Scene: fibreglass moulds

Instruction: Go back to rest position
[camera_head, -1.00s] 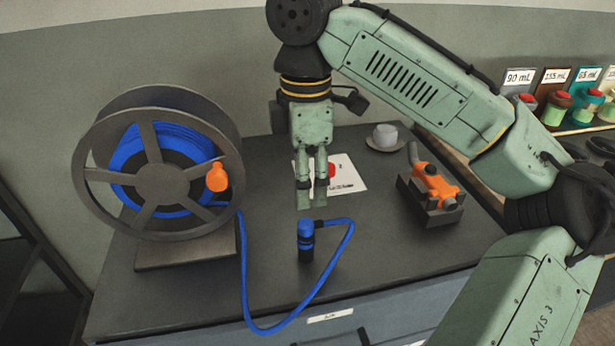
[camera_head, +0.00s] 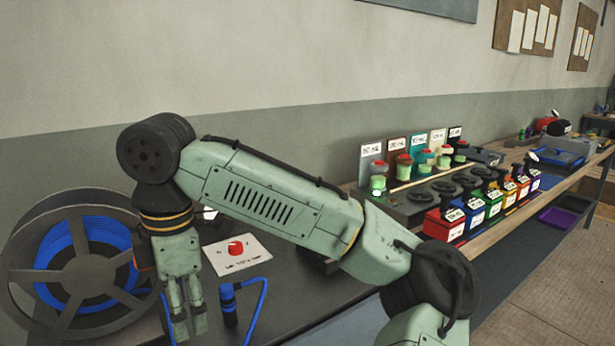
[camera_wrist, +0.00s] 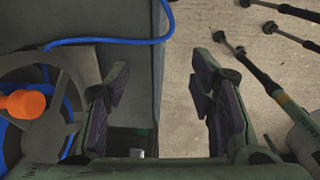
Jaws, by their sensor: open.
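My gripper (camera_head: 188,322) hangs from my green arm at the lower left of the head view, fingers pointing down, in front of the dark cabinet top. In the wrist view my gripper (camera_wrist: 160,95) has its two dark-padded fingers apart, with nothing between them. The cabinet's edge and the concrete floor lie below the fingers there. A hose reel (camera_head: 25,275) with blue hose stands left of my gripper, and part of it shows in the wrist view (camera_wrist: 82,68). The blue hose end (camera_head: 228,300) stands upright on the cabinet, just right of my gripper and apart from it.
A white card with a red knob (camera_head: 262,252) is behind my gripper. A long bench at right holds labelled jars (camera_head: 404,168) and a row of coloured boxes (camera_head: 493,203). A purple tray (camera_head: 562,217) sits lower right.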

